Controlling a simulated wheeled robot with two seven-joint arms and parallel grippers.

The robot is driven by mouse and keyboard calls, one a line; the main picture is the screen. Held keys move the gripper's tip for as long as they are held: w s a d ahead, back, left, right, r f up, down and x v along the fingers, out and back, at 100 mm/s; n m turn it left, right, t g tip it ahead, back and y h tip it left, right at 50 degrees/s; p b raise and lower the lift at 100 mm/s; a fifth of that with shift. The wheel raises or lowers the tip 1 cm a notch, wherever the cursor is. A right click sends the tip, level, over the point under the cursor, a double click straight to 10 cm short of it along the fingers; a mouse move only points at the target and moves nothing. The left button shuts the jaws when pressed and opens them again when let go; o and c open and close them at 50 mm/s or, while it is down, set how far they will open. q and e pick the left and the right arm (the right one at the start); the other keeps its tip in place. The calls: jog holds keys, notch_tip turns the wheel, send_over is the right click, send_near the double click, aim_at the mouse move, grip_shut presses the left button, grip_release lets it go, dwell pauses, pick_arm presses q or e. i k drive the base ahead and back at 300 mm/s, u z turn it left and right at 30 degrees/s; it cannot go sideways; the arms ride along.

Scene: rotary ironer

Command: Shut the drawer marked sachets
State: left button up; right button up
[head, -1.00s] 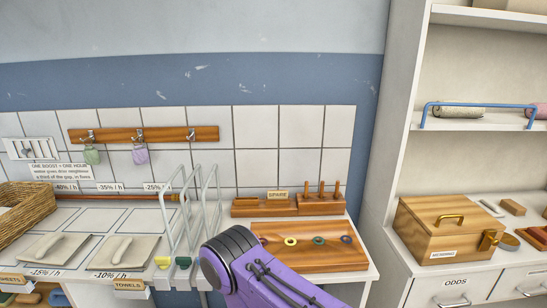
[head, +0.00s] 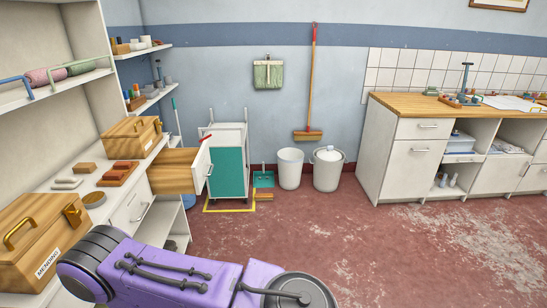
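A purple link of my own arm crosses the bottom of the view. Neither gripper shows.
A white trolley (head: 228,165) with a teal panel stands just beyond the open drawer. Two bins (head: 290,168) stand by the back wall. A wooden box labelled MENDING (head: 38,235) sits on the left counter (head: 70,215). The red floor (head: 320,230) in the middle is clear.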

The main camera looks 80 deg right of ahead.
aim_at(179, 170)
jog(key=z, duration=2.1)
jog(key=i, duration=2.35)
jog(key=u, duration=0.65)
